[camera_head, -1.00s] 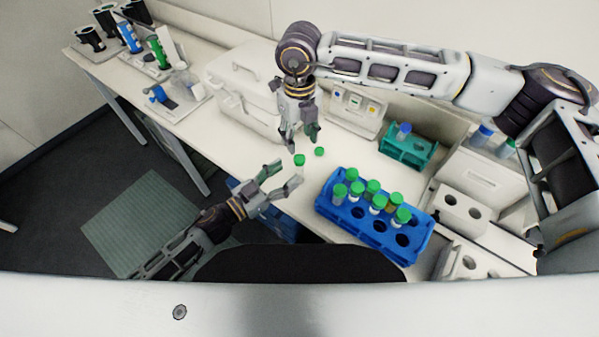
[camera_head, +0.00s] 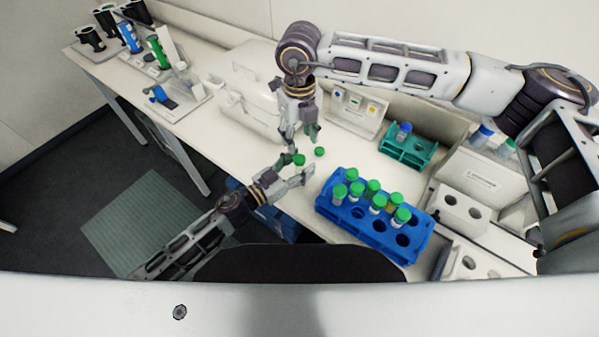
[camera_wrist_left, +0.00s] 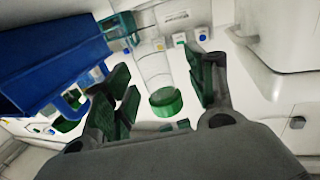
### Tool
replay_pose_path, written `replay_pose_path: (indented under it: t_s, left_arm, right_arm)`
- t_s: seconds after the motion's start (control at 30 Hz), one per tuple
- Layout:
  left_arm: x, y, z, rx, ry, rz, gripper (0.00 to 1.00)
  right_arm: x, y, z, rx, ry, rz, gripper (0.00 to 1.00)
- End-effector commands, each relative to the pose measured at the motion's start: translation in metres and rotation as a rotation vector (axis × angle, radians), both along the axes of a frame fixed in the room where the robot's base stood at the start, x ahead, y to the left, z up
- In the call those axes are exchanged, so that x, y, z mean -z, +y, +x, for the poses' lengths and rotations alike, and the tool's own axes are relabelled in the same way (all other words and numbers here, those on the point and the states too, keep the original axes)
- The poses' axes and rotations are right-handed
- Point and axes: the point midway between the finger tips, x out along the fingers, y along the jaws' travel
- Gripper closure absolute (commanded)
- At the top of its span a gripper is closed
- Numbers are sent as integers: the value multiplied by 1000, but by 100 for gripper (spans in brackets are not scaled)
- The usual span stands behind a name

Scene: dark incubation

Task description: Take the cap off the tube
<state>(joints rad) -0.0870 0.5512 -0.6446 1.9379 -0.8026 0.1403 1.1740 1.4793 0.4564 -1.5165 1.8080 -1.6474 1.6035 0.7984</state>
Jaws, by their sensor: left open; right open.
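A clear tube with a green cap (camera_head: 299,160) is near the front edge of the bench. In the left wrist view, its clear body (camera_wrist_left: 154,66) and green cap (camera_wrist_left: 165,102) lie between the spread fingers of my left gripper (camera_wrist_left: 160,88). In the head view my left gripper (camera_head: 295,169) reaches in from the lower left, open around the tube; contact is not clear. My right gripper (camera_head: 301,139) points down just above and behind the tube, open and empty.
A blue rack (camera_head: 372,236) with several green-capped tubes stands to the right. A teal rack (camera_head: 408,152) with a blue-capped tube is behind it. A white case (camera_head: 246,92) stands left of my right gripper. The bench between case and blue rack is mostly clear.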

Motion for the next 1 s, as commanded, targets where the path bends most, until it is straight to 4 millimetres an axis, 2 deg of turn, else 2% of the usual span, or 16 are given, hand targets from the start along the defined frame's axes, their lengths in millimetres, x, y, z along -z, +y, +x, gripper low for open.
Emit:
replay_pose_path:
  t_s: [0.3, 0.73, 1.0]
  left_arm:
    - [0, 0, 0, 0, 1, 1, 45]
    - [0, 0, 0, -1, 1, 1, 100]
    - [0, 0, 0, -1, 0, 1, 100]
  right_arm:
    - [0, 0, 0, 0, 0, 0, 53]
    - [0, 0, 0, 0, 0, 0, 53]
    - [0, 0, 0, 0, 0, 0, 53]
